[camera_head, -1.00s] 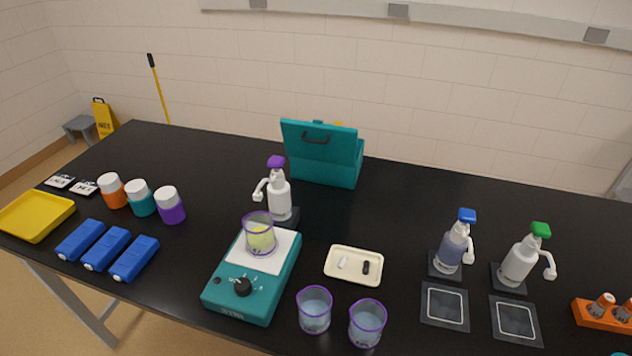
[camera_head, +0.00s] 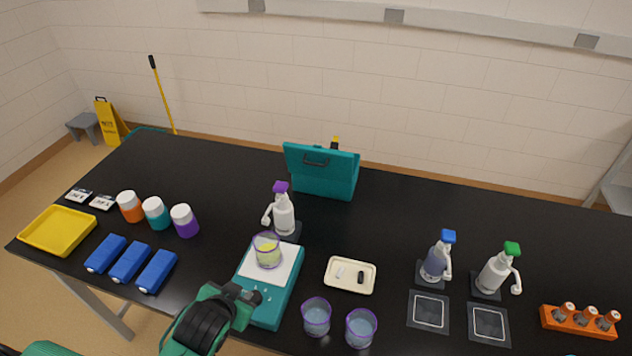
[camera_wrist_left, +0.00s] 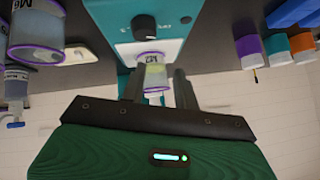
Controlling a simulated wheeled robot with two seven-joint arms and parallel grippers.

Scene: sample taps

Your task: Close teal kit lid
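The teal kit (camera_head: 325,180) stands at the back middle of the black table in the head view. My right gripper is not in view.
The teal stirrer (camera_head: 268,307) carries a beaker (camera_head: 267,252) of yellow liquid. A purple-topped bottle (camera_head: 283,213) stands in front of the kit. A cream tray (camera_head: 338,286) and two beakers (camera_head: 316,318) (camera_head: 361,327) lie to the right. Table right of the kit is clear.

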